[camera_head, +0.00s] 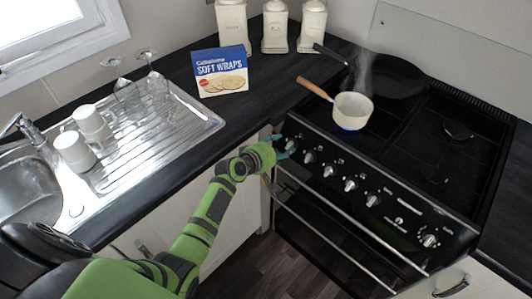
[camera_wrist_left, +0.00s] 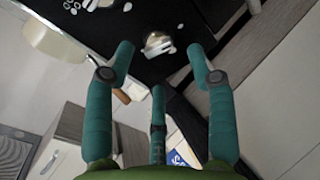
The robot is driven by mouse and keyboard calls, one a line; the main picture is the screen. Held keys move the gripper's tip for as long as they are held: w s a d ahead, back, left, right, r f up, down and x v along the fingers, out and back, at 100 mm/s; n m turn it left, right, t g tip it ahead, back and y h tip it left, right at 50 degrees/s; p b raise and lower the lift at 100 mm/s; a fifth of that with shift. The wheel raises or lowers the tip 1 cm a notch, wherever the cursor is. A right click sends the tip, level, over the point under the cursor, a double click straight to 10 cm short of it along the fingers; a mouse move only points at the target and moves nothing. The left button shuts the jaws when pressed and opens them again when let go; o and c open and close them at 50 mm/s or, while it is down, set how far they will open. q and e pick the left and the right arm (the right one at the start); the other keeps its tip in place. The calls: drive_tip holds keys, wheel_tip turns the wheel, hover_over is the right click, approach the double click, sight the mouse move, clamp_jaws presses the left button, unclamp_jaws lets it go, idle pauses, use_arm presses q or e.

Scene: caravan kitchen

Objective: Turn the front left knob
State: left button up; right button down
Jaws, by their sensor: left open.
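The stove's front panel carries a row of silver knobs, and the leftmost knob (camera_head: 291,145) is partly hidden by my left gripper (camera_head: 284,147). In the left wrist view that knob (camera_wrist_left: 158,43) lies just beyond the fingertips, roughly midway between them. My left gripper (camera_wrist_left: 160,62) is open, with its teal fingers spread and nothing held. I cannot tell whether any finger touches the knob. The second knob (camera_head: 308,156) sits just to the right in the head view. My right gripper is not in view.
A cream saucepan (camera_head: 353,111) with a wooden handle steams over a blue flame, and a dark pan (camera_head: 388,76) is behind it. A soft wraps box (camera_head: 221,72) stands on the counter. Oven rails (camera_head: 340,233) run below the knobs. Mugs (camera_head: 75,151) stand on the drainer.

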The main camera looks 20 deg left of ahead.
use_arm(q)
drive_tip(key=v, duration=0.8)
drive_tip(key=shift+r, duration=0.15)
drive_tip(key=shift+a, duration=0.1)
drive_tip(key=s+f+m+g+y, duration=0.1)
drive_tip(key=s+f+m+g, duration=0.1)
drive_tip(key=s+f, duration=0.5)
drive_tip(key=s+f+m+g+y, duration=0.1)
drive_tip(key=s+f+g, duration=0.15)
drive_tip(key=f, duration=0.85)
drive_tip(key=s+f+m+g, duration=0.1)
drive_tip(key=s+f+m, duration=0.1)
drive_tip(key=s+f, duration=0.55)
drive_tip(key=s+f+m+g, duration=0.2)
drive_tip(key=s+f, duration=0.3)
drive_tip(key=s, duration=0.4)
drive_tip(key=s+f+m+g+y, duration=0.1)
drive_tip(key=s+f+m, duration=0.3)
drive_tip(key=s, duration=0.6)
drive_tip(key=s+f+m+g, duration=0.3)
drive_tip(key=s+f, duration=0.4)
drive_tip(key=s, duration=0.3)
drive_tip(key=shift+s+y, duration=0.2)
drive_tip(key=shift+y, duration=0.2)
